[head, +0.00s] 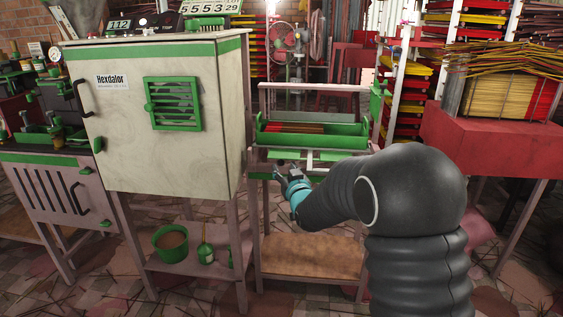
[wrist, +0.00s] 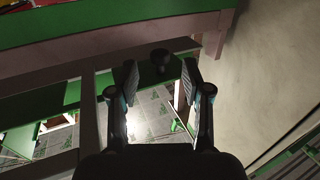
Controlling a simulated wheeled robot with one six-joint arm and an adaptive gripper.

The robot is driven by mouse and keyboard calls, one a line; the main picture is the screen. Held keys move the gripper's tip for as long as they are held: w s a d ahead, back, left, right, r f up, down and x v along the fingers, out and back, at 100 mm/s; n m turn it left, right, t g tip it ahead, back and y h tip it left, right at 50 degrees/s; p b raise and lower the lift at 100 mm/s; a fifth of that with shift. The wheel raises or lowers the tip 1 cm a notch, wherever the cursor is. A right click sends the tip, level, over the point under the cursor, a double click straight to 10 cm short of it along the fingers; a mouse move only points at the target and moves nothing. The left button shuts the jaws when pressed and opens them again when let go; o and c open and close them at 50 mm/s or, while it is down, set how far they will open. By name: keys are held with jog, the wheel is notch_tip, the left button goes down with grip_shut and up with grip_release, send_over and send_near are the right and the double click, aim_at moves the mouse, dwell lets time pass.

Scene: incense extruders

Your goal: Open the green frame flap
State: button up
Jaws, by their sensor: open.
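My gripper (head: 281,175) is at the left end of the stand beside the pale cabinet, just below its green trough. In the wrist view my gripper (wrist: 161,80) is open, with its two fingers apart. A small dark round knob (wrist: 160,58) shows between and just beyond the fingertips; I cannot tell whether they touch it. A green flat piece (wrist: 45,104), perhaps the frame flap, runs behind the fingers towards the knob. In the head view a green strip (head: 328,156) lies below the trough; my arm and gripper hide part of this area.
The pale cabinet (head: 215,115) with a green vent stands close to the left of my gripper. The green trough (head: 350,136) holds incense sticks above it. A wooden lower shelf (head: 300,258) is below. A red bench (head: 480,140) with stick bundles stands at right.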

aim_at(282, 164)
jog(key=shift+x, duration=2.4)
grip_shut()
